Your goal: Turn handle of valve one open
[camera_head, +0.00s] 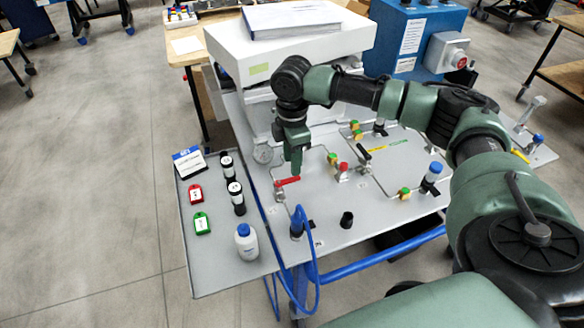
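A red valve handle (288,181) lies on thin tubing on the grey panel (325,222), at the panel's left. It appears roughly level, pointing right. My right gripper (296,170) points down just above and behind the handle's right end. I cannot tell whether it touches the handle. Its fingers are seen narrow, so whether they are open or shut is unclear. The valve labels are too small to read. My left gripper is out of view.
Blue hoses (311,250) loop in front of the panel. A white bottle (246,242), black-and-white containers (236,198) and red (195,194) and green (201,223) tags stand on the left shelf. A white box (288,48) stands behind. A blue-capped fitting (432,176) is at right.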

